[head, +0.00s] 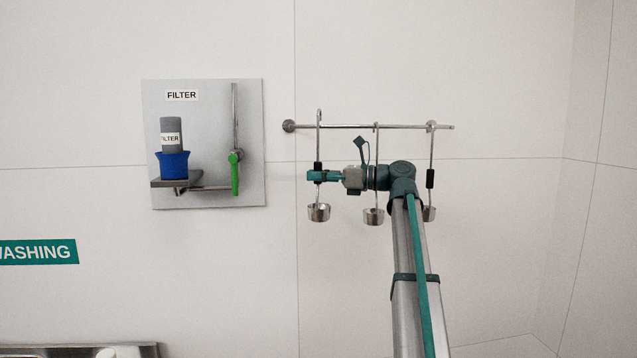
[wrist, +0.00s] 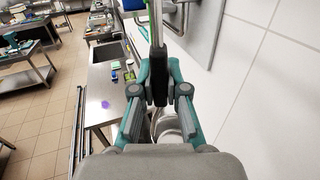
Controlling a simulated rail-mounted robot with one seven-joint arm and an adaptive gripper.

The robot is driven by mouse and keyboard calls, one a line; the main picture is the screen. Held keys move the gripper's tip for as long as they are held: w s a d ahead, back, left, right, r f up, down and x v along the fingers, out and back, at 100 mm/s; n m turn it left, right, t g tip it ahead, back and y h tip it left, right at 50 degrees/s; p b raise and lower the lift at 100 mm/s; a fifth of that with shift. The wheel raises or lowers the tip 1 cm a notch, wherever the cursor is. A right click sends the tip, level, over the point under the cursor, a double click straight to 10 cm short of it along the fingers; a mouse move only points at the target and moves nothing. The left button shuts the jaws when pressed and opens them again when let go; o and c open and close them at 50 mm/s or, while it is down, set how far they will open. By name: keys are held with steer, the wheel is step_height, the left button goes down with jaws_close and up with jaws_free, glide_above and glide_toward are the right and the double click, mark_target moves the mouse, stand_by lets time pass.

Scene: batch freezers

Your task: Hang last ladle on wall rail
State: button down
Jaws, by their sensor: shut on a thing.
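The wall rail (head: 395,127) is a thin metal bar on the white wall in the head view. Two ladles hang on it, a middle ladle (head: 374,215) and a right ladle (head: 431,150); my arm partly hides both. My gripper (head: 317,176) is shut on the black grip of the left ladle (head: 318,213), which is upright with its cup down. Its hook top is at the rail's left part, slightly above the bar; I cannot tell whether it touches. In the wrist view my gripper (wrist: 159,82) clasps the ladle's black grip (wrist: 130,75), with the cup (wrist: 170,125) partly hidden below.
Left of the rail is a wall panel (head: 215,95) with a filter in a blue cup (head: 172,166) and a green-handled lever (head: 235,172). A green washing sign (head: 38,252) is lower left. The wrist view shows a steel counter with a sink (wrist: 108,52) below.

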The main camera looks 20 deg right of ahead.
steer(key=shift+w+d+b, duration=0.2)
steer(key=shift+w+b, duration=0.25)
steer(key=shift+w, duration=0.3)
steer(key=shift+w+d+b, duration=0.25)
steer(key=shift+w+b, duration=0.2)
steer(key=shift+w, duration=0.25)
steer(key=shift+w+d+b, duration=0.2)
steer(key=shift+w+b, duration=0.25)
steer(key=shift+w, duration=0.3)
steer(key=shift+f, duration=1.4)
steer(key=c, duration=1.1)
jaws_free()
